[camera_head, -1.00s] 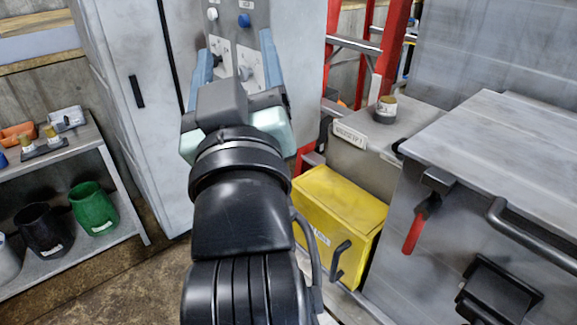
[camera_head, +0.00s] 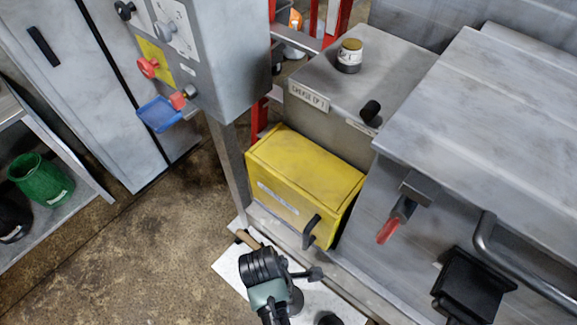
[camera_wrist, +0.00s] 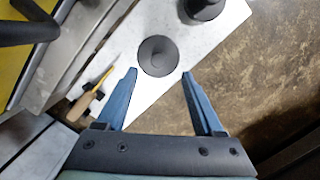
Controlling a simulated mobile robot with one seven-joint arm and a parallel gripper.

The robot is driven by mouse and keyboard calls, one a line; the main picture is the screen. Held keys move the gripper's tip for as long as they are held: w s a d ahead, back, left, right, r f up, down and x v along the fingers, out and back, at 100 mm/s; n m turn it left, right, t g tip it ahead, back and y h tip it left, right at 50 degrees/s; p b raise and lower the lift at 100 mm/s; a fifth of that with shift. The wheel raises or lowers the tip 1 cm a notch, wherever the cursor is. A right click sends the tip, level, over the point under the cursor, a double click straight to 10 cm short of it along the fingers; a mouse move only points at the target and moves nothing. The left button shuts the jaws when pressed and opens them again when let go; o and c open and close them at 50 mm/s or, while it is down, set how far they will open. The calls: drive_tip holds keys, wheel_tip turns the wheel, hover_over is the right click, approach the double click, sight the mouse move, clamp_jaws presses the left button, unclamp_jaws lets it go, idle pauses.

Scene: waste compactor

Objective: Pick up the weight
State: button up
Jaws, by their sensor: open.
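The weight appears between and just beyond the tips; the height gap cannot be told. In the head view the weight (camera_head: 297,301) is partly hidden beside my gripper, whose fingers are hard to make out. A second dark round object (camera_wrist: 204,8) stands beyond it, cut off by the top edge.
A wooden-handled tool (camera_wrist: 88,103) lies on the sheet to the left. A yellow box (camera_head: 303,180) with a dark handle stands behind the sheet. A grey machine (camera_head: 480,130) with a red-tipped lever (camera_head: 389,230) fills the right. Brown floor (camera_head: 150,240) is open at left.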

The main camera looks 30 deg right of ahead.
drive_tip(key=shift+s+d+f, duration=0.1)
drive_tip(key=shift+d+f, duration=0.1)
drive_tip(key=shift+f, duration=1.65)
drive_tip(key=shift+d+f, duration=0.15)
drive_tip(key=shift+f, duration=1.7)
clamp_jaws()
drive_tip(key=shift+r, duration=0.1)
